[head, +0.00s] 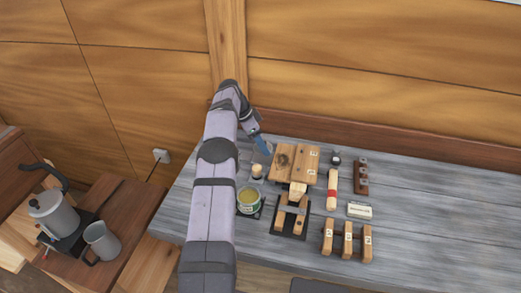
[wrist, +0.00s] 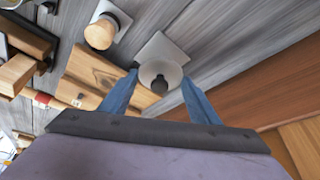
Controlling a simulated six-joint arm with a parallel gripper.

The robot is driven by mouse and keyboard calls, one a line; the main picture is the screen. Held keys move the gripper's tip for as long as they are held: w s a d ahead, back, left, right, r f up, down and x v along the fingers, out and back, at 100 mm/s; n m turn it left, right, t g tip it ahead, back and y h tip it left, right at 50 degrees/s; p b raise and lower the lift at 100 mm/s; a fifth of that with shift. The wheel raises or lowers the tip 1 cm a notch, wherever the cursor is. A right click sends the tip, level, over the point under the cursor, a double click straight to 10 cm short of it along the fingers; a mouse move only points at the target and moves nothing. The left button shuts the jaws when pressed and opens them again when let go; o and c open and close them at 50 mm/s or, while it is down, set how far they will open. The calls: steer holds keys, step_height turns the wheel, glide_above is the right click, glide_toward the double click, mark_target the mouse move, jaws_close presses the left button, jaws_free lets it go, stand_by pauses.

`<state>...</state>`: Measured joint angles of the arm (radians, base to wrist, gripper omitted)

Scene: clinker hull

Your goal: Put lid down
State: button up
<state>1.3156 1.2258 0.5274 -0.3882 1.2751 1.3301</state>
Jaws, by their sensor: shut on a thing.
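A round grey lid with a dark knob (wrist: 174,72) is between the two blue fingers of my gripper (wrist: 160,88) in the wrist view. The fingers are shut on it. A pale square pad (wrist: 157,47) lies on the bench just beyond and partly behind the lid; I cannot tell whether the lid touches it. In the head view my gripper (head: 266,149) is low over the back left of the bench, and the lid is hardly visible there.
A wooden knob piece (head: 257,170) stands on a small pad between gripper and tin. Wooden blocks (head: 307,160) lie right of the gripper. A wooden tool on a dark mat (head: 292,217) and several wooden pieces (head: 347,240) lie nearer. The bench's right side (head: 440,220) is clear.

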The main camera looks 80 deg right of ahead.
steer(key=shift+f+p, duration=0.7)
steer(key=shift+f, duration=1.15)
steer(key=shift+f, duration=0.1)
steer(key=shift+f, duration=0.15)
steer(key=o, duration=1)
steer(key=shift+o, duration=0.2)
steer(key=shift+r, duration=0.2)
steer(key=shift+r, duration=0.15)
steer(key=b+v, duration=0.3)
steer(key=v, duration=0.9)
